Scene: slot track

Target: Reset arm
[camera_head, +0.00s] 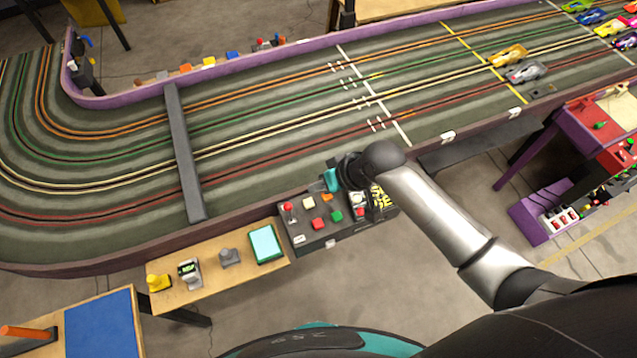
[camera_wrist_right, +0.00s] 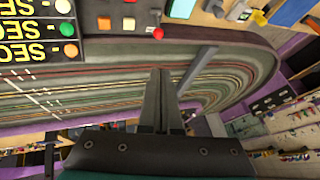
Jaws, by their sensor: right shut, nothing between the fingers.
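My right arm (camera_head: 435,215) reaches in from the lower right of the head view. My right gripper (camera_head: 331,180) is over the near edge of the slot track, above the button console (camera_head: 320,232). In the right wrist view, the gripper's fingers (camera_wrist_right: 159,100) are together, with nothing between them. The console shows upside down at the top of the wrist view, with a red joystick knob (camera_wrist_right: 158,33) near the fingers. My left gripper is not in the head view.
The slot track (camera_head: 260,140) fills the middle, crossed by a dark bar (camera_head: 184,155). Toy cars (camera_head: 525,71) stand at its right. A purple cabinet (camera_head: 545,212) stands at right.

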